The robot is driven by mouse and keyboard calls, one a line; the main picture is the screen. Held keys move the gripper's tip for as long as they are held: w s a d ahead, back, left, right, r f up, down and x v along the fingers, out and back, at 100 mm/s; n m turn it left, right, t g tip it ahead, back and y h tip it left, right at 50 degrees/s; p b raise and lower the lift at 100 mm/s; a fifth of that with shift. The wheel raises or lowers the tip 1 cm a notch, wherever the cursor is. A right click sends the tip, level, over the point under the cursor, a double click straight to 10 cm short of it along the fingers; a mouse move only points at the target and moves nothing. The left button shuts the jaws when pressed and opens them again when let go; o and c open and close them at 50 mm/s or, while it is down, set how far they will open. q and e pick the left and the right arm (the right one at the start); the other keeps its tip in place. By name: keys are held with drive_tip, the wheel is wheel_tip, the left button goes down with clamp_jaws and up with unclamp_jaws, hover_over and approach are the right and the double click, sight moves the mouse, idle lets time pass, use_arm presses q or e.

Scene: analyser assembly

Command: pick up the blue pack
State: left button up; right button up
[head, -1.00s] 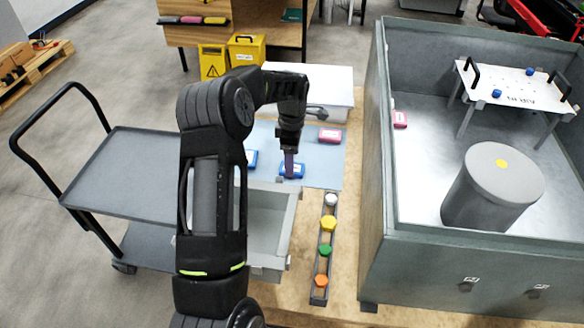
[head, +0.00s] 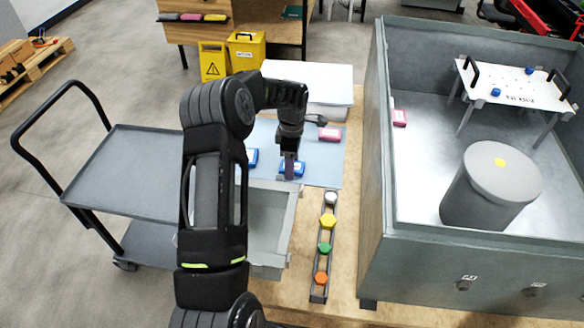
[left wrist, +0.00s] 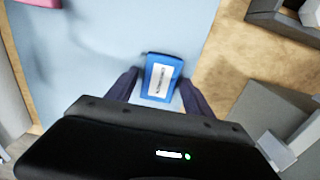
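A blue pack (head: 299,169) with a white label lies on the light blue mat (head: 335,170). It also shows in the left wrist view (left wrist: 160,78), between the two dark fingers. My left gripper (head: 289,170) points down at this pack and partly covers it in the head view. Its fingers (left wrist: 160,80) are apart, one on each side of the pack, with a thin gap visible beside it. A second blue item (head: 253,158) lies further left on the mat, partly hidden by my arm. My right gripper is not in view.
A grey tray (head: 284,225) stands just in front of the mat. A rail of coloured caps (head: 320,262) is to its right. A pink pack (head: 330,134) lies at the mat's back right. A large grey-walled enclosure (head: 372,180) bounds the right side.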

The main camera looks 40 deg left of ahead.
use_arm(q)
drive_tip(key=c, duration=1.1)
drive_tip(key=shift+r, duration=0.1)
drive_tip(key=shift+c, duration=0.2)
wheel_tip(320, 180, up, 10)
drive_tip(key=b, duration=0.2)
